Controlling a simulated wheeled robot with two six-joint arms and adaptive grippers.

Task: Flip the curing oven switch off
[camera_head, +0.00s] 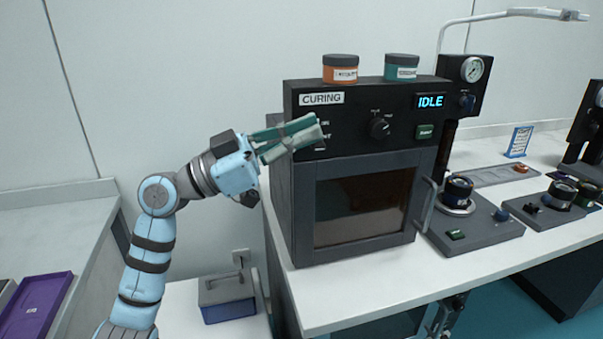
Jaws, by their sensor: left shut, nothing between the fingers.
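The curing oven (300,190) is a dark box with a brown window, standing on the white bench. Its top panel has a CURING label (322,98), a display (430,101) reading IDLE, a round knob (379,128) and a green button (425,132). My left gripper (318,132) is shut and empty, with its fingertips at the left part of this panel, below the label. The fingers cover the area where small white lettering shows, and I cannot make out a switch there. I cannot tell whether the fingertips touch the panel. What seems to be my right gripper (446,316) shows small at the bench's front edge.
An orange jar (341,69) and a teal jar (402,68) stand on the oven. The oven door handle (425,206) sticks out at the right. A gauge station (474,238) stands right of the oven. A blue-grey box (227,300) sits lower left.

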